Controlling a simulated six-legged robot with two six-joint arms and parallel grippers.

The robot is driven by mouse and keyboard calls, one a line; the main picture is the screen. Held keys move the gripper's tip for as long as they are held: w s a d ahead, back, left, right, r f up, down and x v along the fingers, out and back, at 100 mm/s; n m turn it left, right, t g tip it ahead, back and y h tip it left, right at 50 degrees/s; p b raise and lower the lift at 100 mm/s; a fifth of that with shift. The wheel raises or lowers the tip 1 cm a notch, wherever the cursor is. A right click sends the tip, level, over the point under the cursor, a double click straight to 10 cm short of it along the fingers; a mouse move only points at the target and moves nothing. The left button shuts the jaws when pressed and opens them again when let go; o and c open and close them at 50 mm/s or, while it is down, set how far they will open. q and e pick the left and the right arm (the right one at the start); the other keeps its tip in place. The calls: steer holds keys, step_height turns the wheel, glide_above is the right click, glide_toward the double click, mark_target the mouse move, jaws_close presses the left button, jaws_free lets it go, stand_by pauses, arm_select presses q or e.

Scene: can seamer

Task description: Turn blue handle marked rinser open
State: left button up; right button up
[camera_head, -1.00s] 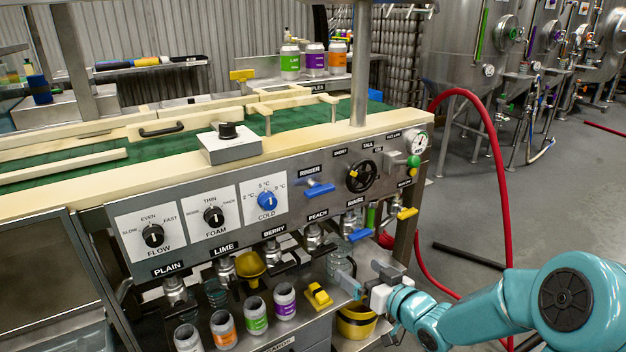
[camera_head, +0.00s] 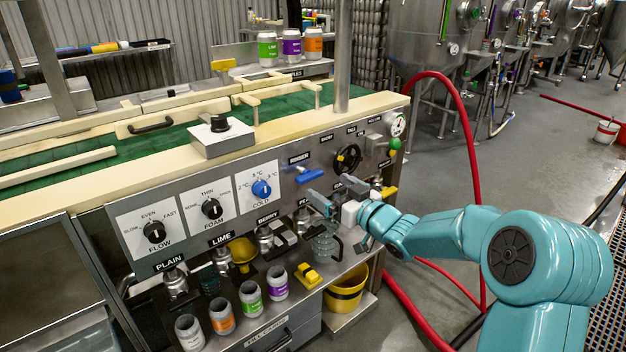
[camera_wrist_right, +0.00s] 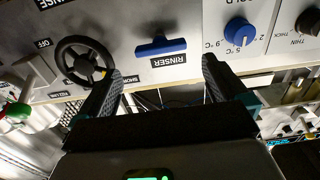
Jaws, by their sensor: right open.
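The blue rinser handle (camera_head: 310,175) is on the metal front panel, right of the blue COLD knob, below its RINSER label (camera_head: 300,159). In the right wrist view the handle (camera_wrist_right: 161,47) appears as a blue bar on a stem, with the RINSER label (camera_wrist_right: 168,61) beside it. My right gripper (camera_head: 326,193) is just below and right of the handle in the head view, apart from it. In the wrist view its two dark fingers (camera_wrist_right: 160,85) are spread, with the handle beyond the gap between them. My left gripper is not in view.
A black handwheel (camera_head: 348,158) is close to the right of the handle. The COLD knob (camera_head: 262,189) is to the left. Taps, a clear jug (camera_head: 325,247) and several cans (camera_head: 250,298) sit below. A yellow bucket (camera_head: 346,290) stands lower right.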

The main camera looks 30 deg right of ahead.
mark_target(313, 177)
steer(key=w, duration=0.6)
steer(key=shift+w+a, duration=0.35)
steer(key=c, duration=0.9)
